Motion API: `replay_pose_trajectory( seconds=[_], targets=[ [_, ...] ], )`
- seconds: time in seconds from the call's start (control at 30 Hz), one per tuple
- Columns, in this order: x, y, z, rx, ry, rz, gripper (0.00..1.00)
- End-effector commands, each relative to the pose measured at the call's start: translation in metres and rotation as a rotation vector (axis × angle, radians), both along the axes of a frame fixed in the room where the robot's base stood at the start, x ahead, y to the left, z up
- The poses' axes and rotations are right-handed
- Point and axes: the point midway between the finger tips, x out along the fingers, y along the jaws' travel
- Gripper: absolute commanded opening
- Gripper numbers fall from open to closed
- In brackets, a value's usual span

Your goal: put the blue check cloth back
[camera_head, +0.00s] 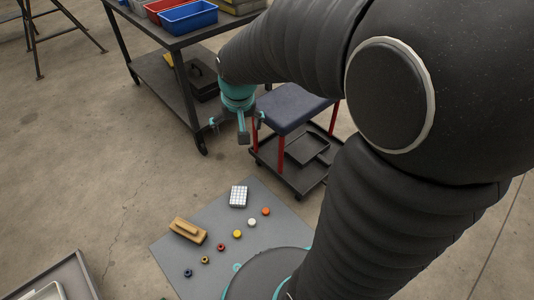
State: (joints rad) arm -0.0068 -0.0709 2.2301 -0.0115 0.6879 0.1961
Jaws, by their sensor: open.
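A small white checked block-like item (238,196) lies on the grey mat (270,190) on the floor; it looks like the folded check cloth, and its lines look dark, their blue hard to tell. My gripper (239,125), dark with teal parts, hangs open and empty above the floor, up and behind the cloth in the picture. It is beside the dark blue padded stool seat (288,105). It is apart from the cloth.
On the mat lie a tan wooden brush-like block (187,230) and several small coloured caps and nuts (237,233). A dark workbench (185,40) with red and blue bins (188,17) stands at the back. A grey tray (62,280) is at lower left.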

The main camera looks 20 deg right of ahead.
Motion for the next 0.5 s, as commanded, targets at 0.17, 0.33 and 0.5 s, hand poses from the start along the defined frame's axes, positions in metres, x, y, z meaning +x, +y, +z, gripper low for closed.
replay_pose_trajectory(
  seconds=[0.17, 0.33, 0.5],
  targets=[
    [-0.048, -0.003, 0.037, -0.012, -0.056, 0.046, 0.95],
    [-0.094, -0.003, 0.060, -0.029, -0.105, 0.091, 0.95],
    [-0.138, -0.003, 0.071, -0.047, -0.150, 0.131, 0.95]
  ],
)
